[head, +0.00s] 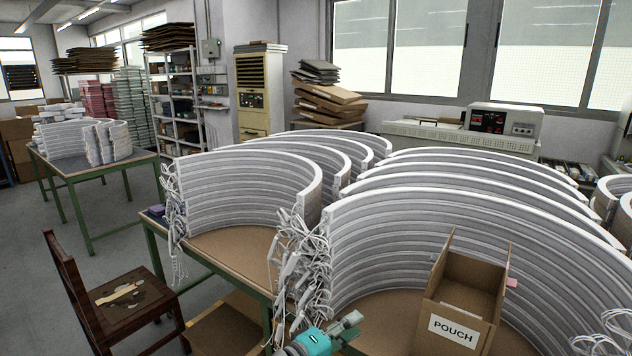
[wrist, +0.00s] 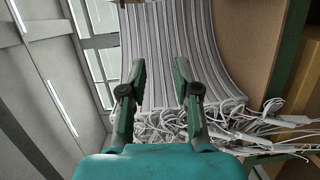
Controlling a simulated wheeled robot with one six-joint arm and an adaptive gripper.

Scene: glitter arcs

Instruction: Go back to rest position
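My gripper (wrist: 160,78) shows in the wrist view with its two dark green fingers apart and nothing between them. Beyond the fingers in that view is a stack of white curved arcs (wrist: 172,50) with a tangle of white cords at its end. In the head view my gripper's teal body (head: 312,342) is at the bottom, beside the corded end of the front arc stack (head: 450,240). The fingertips are hard to make out there. I cannot tell whether the gripper touches the cords.
A cardboard box marked POUCH (head: 455,325) stands on the work table (head: 232,243), right of my gripper. A wooden chair (head: 115,300) is at the left. Another table (head: 85,172) with arcs stands behind it.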

